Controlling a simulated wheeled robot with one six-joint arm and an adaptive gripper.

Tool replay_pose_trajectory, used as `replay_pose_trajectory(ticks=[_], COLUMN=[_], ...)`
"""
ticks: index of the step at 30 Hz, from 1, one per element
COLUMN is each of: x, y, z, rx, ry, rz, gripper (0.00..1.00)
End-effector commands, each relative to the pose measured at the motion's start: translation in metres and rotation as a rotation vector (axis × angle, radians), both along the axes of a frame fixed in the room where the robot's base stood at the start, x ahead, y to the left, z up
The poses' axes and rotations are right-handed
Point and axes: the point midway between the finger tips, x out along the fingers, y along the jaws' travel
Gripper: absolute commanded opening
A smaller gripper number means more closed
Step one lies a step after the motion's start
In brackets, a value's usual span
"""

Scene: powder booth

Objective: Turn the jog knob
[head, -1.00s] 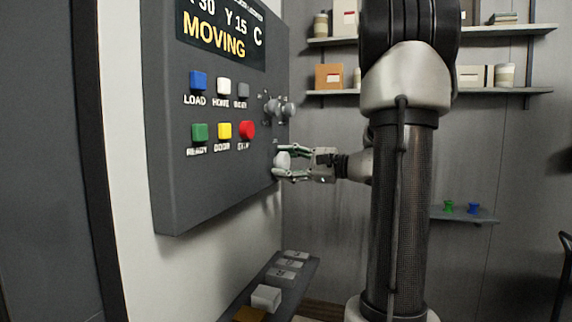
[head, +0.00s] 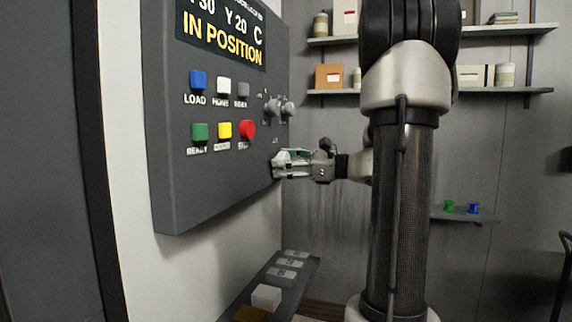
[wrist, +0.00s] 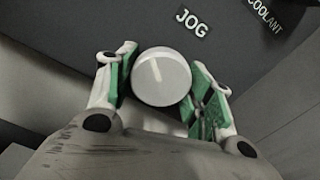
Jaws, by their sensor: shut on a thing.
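The jog knob (wrist: 161,77) is a round, light grey knob with a pale mark line on its face, below the JOG label (wrist: 193,21) in the wrist view. My gripper (head: 283,164) is at the lower right of the grey control panel (head: 215,195), with its fingers around the knob and shut on it. In the wrist view its green-padded fingers stand on either side of the knob. In the head view the fingers hide most of the knob. The panel's display (head: 222,38) reads Y 20 and IN POSITION.
Several push buttons, including a red one (head: 247,130), sit left of the gripper on the panel. Two grey knobs (head: 279,108) sit just above it. A narrow ledge with blocks (head: 266,297) is below. Shelves (head: 440,93) line the back wall.

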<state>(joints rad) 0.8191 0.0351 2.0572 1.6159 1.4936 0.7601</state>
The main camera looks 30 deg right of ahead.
Motion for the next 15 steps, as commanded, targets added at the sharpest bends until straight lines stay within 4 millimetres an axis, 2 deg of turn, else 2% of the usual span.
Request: replay_pose_trajectory(ticks=[13, 14, 15], x=[-0.0004, -0.0004, -0.0004], y=[-0.0001, -0.0001, -0.0001], z=[-0.0017, -0.0017, -0.0017], rx=[0.007, 0.007, 0.007], ry=[0.009, 0.009, 0.009], rz=[0.000, 0.000, 0.000], gripper=[0.28, 0.56, 0.63])
